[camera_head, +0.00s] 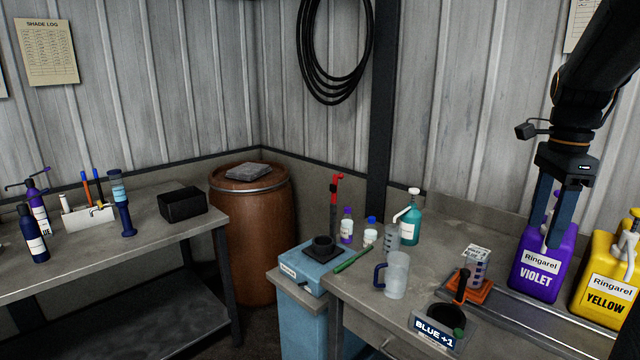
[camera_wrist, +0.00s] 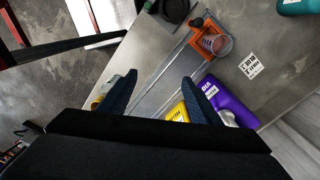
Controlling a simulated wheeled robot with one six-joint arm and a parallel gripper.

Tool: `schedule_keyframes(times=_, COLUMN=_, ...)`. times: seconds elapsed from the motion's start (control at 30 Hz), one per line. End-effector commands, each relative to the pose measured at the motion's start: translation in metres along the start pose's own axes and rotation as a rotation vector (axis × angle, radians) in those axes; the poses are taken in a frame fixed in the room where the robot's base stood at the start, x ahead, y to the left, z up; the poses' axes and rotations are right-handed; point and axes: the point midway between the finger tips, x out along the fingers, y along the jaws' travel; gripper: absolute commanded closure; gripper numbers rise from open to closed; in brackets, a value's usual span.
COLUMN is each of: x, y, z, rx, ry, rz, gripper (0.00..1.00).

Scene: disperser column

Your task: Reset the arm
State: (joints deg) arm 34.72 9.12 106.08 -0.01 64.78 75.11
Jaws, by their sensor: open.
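My arm (camera_head: 590,75) comes down from the upper right in the head view. My gripper (camera_head: 548,215) points downward with its two blue fingers spread and nothing between them. In that view the fingers overlap the purple VIOLET jug (camera_head: 535,270), which stands on the right-hand bench. In the wrist view my gripper (camera_wrist: 160,88) is open over a metal strip of the bench. The purple jug (camera_wrist: 232,105) and the yellow jug (camera_wrist: 177,112) show beside the right finger. I cannot tell whether a finger touches a jug.
The yellow jug (camera_head: 607,275) stands right of the purple one. An orange tray (camera_head: 484,291) with a clear cup (camera_head: 478,272), a BLUE +1 sign (camera_head: 435,331), a handled jug (camera_head: 395,277) and a teal bottle (camera_head: 411,222) occupy the bench. A blue scale (camera_head: 305,268) stands left.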

Motion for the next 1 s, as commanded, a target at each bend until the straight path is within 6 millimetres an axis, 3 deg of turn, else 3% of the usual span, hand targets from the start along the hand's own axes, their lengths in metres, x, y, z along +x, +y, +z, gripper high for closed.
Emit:
schedule_keyframes(times=0.07, x=0.001, y=0.000, z=0.002, rx=-0.005, ry=0.000, rz=0.000, gripper=0.43)
schedule_keyframes(times=0.37, x=0.040, y=0.003, z=0.046, rx=-0.236, ry=0.002, rz=-0.006, gripper=0.43)
schedule_keyframes(times=0.57, x=0.079, y=0.012, z=0.084, rx=-0.466, ry=0.003, rz=-0.010, gripper=0.43)
schedule_keyframes(times=0.77, x=0.137, y=0.035, z=0.139, rx=-0.820, ry=0.008, rz=-0.019, gripper=0.43)
schedule_keyframes(times=0.9, x=0.199, y=0.073, z=0.192, rx=-1.217, ry=0.014, rz=-0.028, gripper=0.43)
schedule_keyframes(times=1.0, x=0.238, y=0.105, z=0.221, rx=-1.497, ry=0.021, rz=-0.037, gripper=0.43)
